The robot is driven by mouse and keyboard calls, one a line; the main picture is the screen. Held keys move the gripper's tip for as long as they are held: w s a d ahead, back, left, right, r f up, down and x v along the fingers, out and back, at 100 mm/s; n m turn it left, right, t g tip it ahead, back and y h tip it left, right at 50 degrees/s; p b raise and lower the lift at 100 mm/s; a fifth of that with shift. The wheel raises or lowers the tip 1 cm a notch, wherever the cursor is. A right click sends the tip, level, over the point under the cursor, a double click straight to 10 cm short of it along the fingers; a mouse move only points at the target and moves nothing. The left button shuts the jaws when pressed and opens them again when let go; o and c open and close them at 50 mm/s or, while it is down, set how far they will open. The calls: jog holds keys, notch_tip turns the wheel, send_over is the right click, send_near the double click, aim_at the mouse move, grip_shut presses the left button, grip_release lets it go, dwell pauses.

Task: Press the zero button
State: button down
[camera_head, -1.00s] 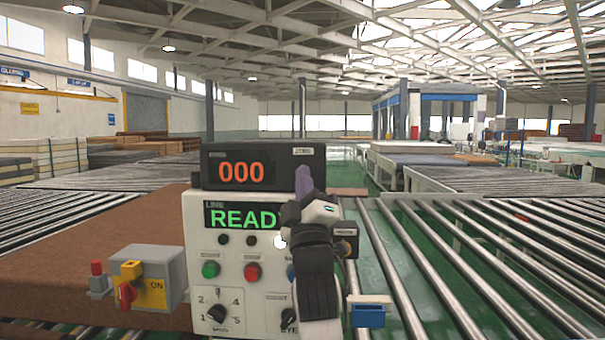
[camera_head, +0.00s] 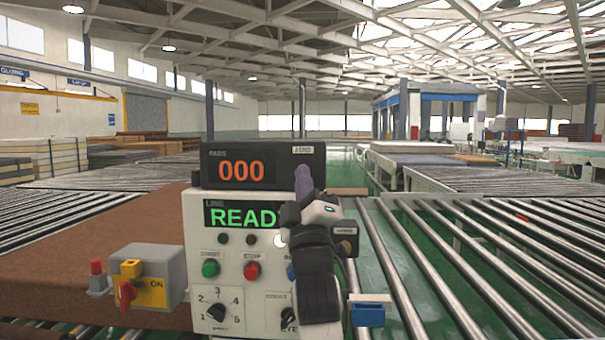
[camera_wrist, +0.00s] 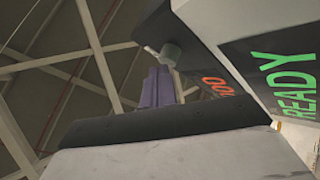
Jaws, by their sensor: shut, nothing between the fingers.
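The counter box (camera_head: 228,153) shows orange 000 above a panel with a green READY display (camera_head: 240,215). A small label sits at its upper right corner; its text is too blurred to read surely. In the wrist view, a small grey-green round button (camera_wrist: 171,53) stands out from the counter box's dark side. My gripper (camera_head: 304,172) is shut and empty, its purple fingers pointing up in front of the box's right part. In the wrist view the fingers (camera_wrist: 157,88) appear just below the button; I cannot tell whether they touch it. The head view does not show the button.
The control panel (camera_head: 195,232) carries a green button (camera_head: 211,269), a red button (camera_head: 252,271) and a dial (camera_head: 217,312). Roller conveyors (camera_head: 480,250) spread right.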

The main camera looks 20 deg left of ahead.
jog(key=shift+s+d, duration=0.15)
jog(key=shift+s, duration=0.4)
jog(key=s, duration=0.2)
jog(key=s+d, duration=0.1)
jog(key=s, duration=0.1)
jog(key=shift+s+d+b, duration=0.2)
jog(key=shift+s+b, duration=0.15)
jog(key=shift+s, duration=0.05)
dwell(0.5)
